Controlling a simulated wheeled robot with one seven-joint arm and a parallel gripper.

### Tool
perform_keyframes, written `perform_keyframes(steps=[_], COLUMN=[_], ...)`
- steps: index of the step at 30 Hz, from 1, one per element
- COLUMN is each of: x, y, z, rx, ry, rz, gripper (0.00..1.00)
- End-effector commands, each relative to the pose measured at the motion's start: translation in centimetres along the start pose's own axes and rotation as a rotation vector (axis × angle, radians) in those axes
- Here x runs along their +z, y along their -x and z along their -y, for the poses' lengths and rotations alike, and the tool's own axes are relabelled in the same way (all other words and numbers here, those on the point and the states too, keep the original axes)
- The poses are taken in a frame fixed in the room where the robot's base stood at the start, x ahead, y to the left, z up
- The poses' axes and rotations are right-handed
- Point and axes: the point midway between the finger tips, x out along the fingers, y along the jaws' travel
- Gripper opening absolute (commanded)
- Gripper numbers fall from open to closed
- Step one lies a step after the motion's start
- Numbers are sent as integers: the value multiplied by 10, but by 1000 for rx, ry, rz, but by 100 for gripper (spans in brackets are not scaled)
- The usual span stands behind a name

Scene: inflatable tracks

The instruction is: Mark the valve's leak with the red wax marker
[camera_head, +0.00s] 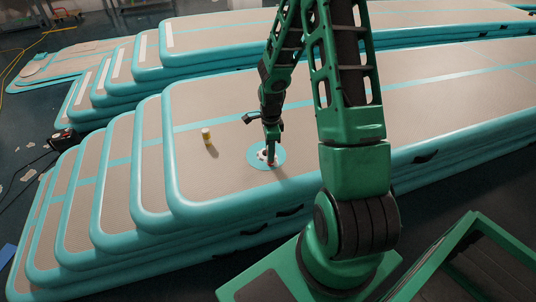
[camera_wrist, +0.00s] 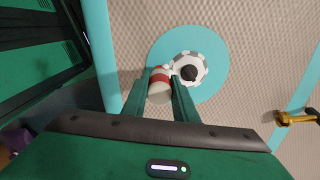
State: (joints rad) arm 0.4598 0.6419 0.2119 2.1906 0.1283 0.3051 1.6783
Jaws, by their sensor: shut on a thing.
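The valve (camera_wrist: 190,69) is a white ring with a dark centre on a round teal patch (camera_wrist: 217,88) on top of the front inflatable track. In the head view the patch (camera_head: 279,163) shows with the arm's end over it. My gripper (camera_wrist: 163,92) is shut on a red and white cylinder, the wax marker (camera_wrist: 159,91), in the wrist view. The marker sits just left of the valve in that view, close to its rim; I cannot tell whether its tip touches. In the head view my gripper (camera_head: 271,150) hides most of the valve and marker.
More stacked teal-edged tracks (camera_head: 110,75) lie behind and to the left. A brass-coloured object (camera_wrist: 297,118) shows at the right of the wrist view. The track top around the patch is mostly clear.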

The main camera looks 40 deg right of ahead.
Motion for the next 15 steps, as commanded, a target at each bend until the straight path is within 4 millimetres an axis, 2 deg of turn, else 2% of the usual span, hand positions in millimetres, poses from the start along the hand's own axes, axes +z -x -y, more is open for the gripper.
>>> perform_keyframes(steps=[15], x=[0], y=[36], z=[1], rx=[-2], ry=[0], rz=[-1], gripper=[3])
